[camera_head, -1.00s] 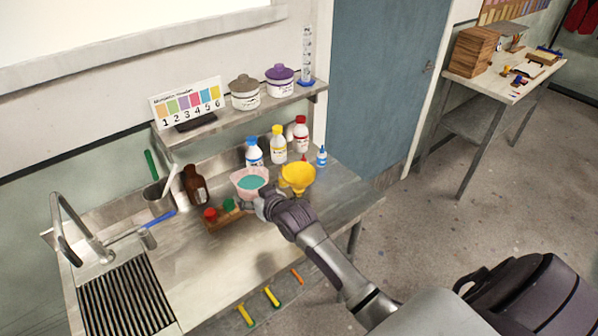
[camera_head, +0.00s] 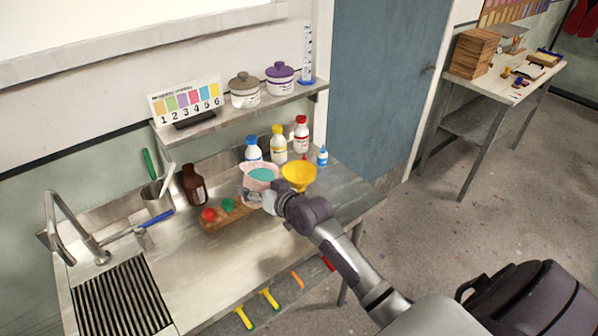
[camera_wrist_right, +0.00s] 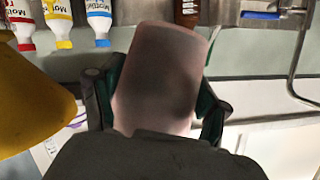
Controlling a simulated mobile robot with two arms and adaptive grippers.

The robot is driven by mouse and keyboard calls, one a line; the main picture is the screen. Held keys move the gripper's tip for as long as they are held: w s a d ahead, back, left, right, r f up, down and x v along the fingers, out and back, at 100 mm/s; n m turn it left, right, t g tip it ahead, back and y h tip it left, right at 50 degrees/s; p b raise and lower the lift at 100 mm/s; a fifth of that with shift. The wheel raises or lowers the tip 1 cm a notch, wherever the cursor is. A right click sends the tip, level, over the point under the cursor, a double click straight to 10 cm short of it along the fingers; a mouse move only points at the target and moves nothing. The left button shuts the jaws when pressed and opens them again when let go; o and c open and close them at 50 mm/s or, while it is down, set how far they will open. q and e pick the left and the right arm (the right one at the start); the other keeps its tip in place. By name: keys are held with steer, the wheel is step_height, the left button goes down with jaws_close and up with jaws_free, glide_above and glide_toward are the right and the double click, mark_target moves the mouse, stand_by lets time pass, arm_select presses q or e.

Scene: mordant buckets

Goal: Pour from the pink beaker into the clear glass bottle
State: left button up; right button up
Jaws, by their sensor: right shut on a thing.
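The pink beaker (camera_head: 257,184) holds teal liquid and is at the middle of the bench, just left of the yellow funnel (camera_head: 299,176). My right gripper (camera_head: 266,198) is shut around the beaker. In the right wrist view the beaker's pink wall (camera_wrist_right: 160,75) lies between my two fingers (camera_wrist_right: 155,98). Its rim is beside the funnel's rim, and I see no liquid flowing. I cannot make out the clear glass bottle; the area below the funnel is largely hidden by my wrist. My left gripper is out of view.
Blue-, yellow- and red-capped bottles (camera_head: 279,147) stand behind, with a small blue-capped bottle (camera_head: 322,157) at right. A brown bottle (camera_head: 194,186) and a wooden block (camera_head: 222,216) with red and green stoppers are left. The front bench (camera_head: 215,265) is clear.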

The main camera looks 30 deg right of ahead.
mark_target(264, 166)
steer(key=shift+d+r, duration=0.15)
steer(key=shift+r, duration=0.15)
steer(key=shift+r, duration=0.2)
steer(key=shift+m+t+y, duration=0.3)
steer(key=shift+m, duration=0.5)
steer(key=shift+s+d+r+p, duration=0.1)
steer(key=shift+d+r+p, duration=0.05)
steer(key=shift+r, duration=0.65)
steer(key=shift+d+r+p, duration=0.2)
steer(key=shift+r, duration=0.6)
steer(key=shift+s+d+r+p, duration=0.1)
steer(key=shift+d+r+p, duration=0.05)
steer(key=shift+r, duration=0.65)
steer(key=shift+w, duration=0.1)
steer(key=shift+d+r+m+t+y+b, duration=0.3)
steer(key=shift+d+r+m+b, duration=0.25)
steer(key=shift+b, duration=0.5)
steer(key=shift+d+r+m+t+y+b, duration=0.15)
steer(key=shift+r+m+t+y+b, duration=0.2)
steer(key=shift+r+m+b, duration=0.45)
stand_by(2.3)
